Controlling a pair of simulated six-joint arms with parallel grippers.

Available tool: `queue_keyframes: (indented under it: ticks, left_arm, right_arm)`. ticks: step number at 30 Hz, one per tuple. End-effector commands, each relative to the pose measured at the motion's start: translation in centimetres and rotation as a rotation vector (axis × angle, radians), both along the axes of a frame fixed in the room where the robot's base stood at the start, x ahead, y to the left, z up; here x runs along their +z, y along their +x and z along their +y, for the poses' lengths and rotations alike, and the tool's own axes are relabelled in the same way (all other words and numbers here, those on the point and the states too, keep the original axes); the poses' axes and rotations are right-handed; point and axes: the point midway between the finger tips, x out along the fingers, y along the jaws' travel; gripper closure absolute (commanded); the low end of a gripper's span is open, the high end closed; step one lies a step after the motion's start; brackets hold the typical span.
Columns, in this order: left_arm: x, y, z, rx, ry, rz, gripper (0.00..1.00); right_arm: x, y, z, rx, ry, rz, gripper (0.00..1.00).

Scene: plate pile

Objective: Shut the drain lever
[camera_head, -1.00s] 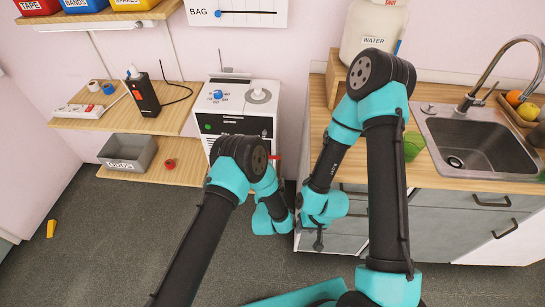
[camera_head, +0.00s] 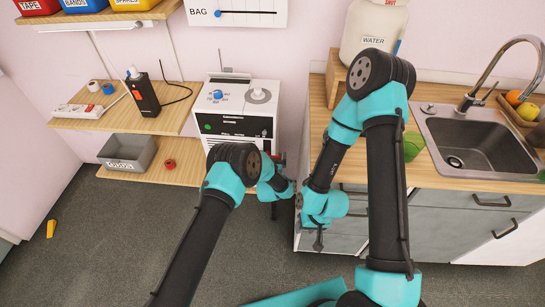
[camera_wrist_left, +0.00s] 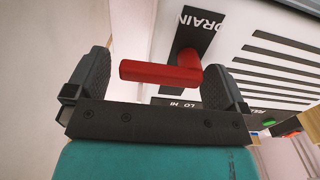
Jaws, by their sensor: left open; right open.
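The drain lever (camera_wrist_left: 158,72) is a red bar on a black plate marked DRAIN, on the white machine (camera_head: 235,122). In the left wrist view it lies crosswise between the two fingers of my left gripper (camera_wrist_left: 157,66). That gripper is open, with a gap at the bar's left end. I cannot tell whether the right finger touches the lever. In the head view my left gripper (camera_head: 278,161) is at the machine's right side and largely hides the lever. My right gripper (camera_head: 318,240) is open and empty, low in front of the grey cabinet.
The wooden counter (camera_head: 440,174) with the sink (camera_head: 485,150) stands to the right of the machine, a narrow gap between them. A shelf (camera_head: 125,115) with a black device (camera_head: 143,95) is on the left. Open floor (camera_head: 110,235) lies at lower left.

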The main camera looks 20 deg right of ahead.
Motion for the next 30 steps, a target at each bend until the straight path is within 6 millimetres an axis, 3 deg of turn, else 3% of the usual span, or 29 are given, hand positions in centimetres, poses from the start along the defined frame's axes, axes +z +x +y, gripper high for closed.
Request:
queue_keyframes:
  ticks: [8,22,30]
  left_arm:
    - [-0.01,0.08,-0.02,0.000,0.000,0.000,0.00]
    - [-0.01,0.03,-0.06,-0.001,0.001,0.000,0.45]
    - [0.04,0.00,-0.12,-0.002,-0.012,0.005,0.46]
  right_arm:
    - [0.00,0.00,0.00,0.000,0.000,0.000,0.57]
    - [0.00,0.00,0.00,0.000,0.000,0.000,0.57]
    - [0.00,0.00,0.00,0.000,0.000,0.000,0.57]
